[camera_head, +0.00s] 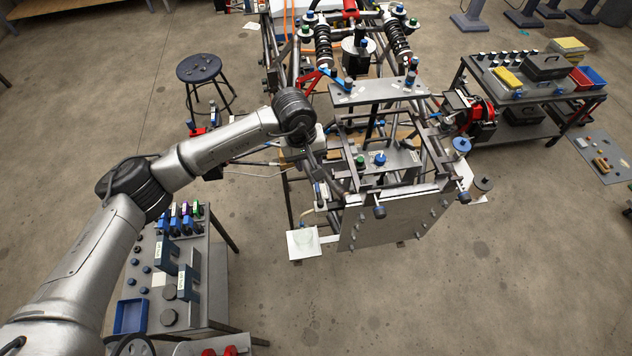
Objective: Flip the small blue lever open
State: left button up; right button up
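The tube chassis (345,120) stands in the middle of the view, a frame of grey tubes with plates and fittings. Several small blue parts sit on it: a blue-topped fitting (380,158) on the inner plate, a blue piece (341,82) beside a red bracket, and an upright blue-topped part (411,77) on the upper plate. I cannot tell which is the small blue lever. My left arm reaches in from the left, and my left gripper (324,183) points down at the chassis's left side. Its fingers are small and dark among the tubes, so their opening is unclear. My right gripper is out of view.
A grey bench (212,305) with blue and dark parts stands at lower left, below my arm. A round stool (199,68) stands behind the arm. A cart (520,97) with bins and yellow blocks is at right. The floor (510,270) at lower right is clear.

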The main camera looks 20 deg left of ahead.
aim_at(317, 186)
pick_arm(q)
jog(key=f, duration=0.3)
jog(key=d+f+p, duration=0.1)
jog(key=f, duration=0.5)
jog(key=shift+w+d+f, duration=0.2)
jog(key=shift+w+f, duration=0.25)
jog(key=shift+f, duration=0.7)
grip_shut()
